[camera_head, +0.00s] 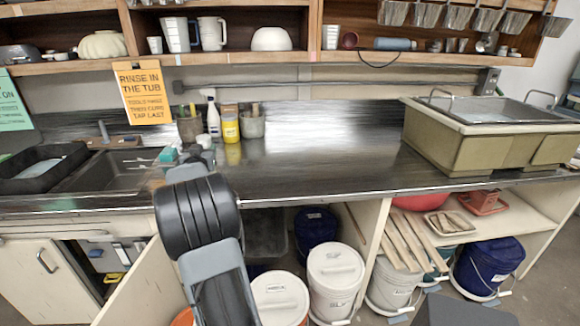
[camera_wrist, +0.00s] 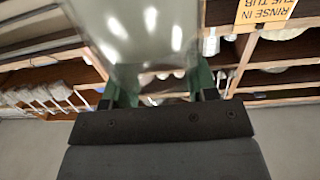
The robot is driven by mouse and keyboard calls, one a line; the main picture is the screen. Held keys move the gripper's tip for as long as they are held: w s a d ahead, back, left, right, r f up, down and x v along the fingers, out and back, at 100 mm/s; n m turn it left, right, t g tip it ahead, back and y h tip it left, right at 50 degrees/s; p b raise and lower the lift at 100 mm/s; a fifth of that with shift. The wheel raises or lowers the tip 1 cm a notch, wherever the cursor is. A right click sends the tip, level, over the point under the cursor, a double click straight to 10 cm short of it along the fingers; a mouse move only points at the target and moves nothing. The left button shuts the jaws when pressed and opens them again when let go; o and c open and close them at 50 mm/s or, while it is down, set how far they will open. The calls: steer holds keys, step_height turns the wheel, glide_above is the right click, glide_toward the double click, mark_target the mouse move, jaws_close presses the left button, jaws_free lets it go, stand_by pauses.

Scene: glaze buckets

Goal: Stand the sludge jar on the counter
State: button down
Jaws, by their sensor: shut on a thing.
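In the wrist view my gripper (camera_wrist: 157,88) is shut on a clear, pale jar (camera_wrist: 135,40), with a green finger at each side of it. I take this for the sludge jar; no label or contents can be made out. The jar runs out of the top of that view, so its far end is hidden. In the head view my arm reaches over the front edge of the dark, shiny counter (camera_head: 330,150) near the sink, and its own links hide the gripper. I cannot tell whether the jar touches the counter.
A yellow labelled container (camera_head: 230,128), a white bottle (camera_head: 213,117) and tool crocks (camera_head: 251,125) stand at the back. A sink (camera_head: 108,170) is on the left, a large tub (camera_head: 480,135) on the right. The counter's middle is bare. Lidded buckets (camera_head: 335,275) stand below.

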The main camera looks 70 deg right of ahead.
steer(key=d+r, duration=0.3)
steer(key=r, duration=0.2)
steer(key=w+d+f+p, duration=0.3)
steer(key=w+f, duration=0.2)
steer(key=w, duration=0.5)
steer(key=w+d+f, duration=0.1)
steer(key=w+f, duration=0.2)
steer(key=f, duration=0.5)
steer(key=shift+w+f+t, duration=0.15)
steer(key=shift+w+t, duration=0.15)
steer(key=shift+w, duration=0.1)
steer(key=shift+d, duration=0.1)
steer(key=shift+f, duration=0.15)
steer(key=shift+c, duration=2.1)
jaws_free()
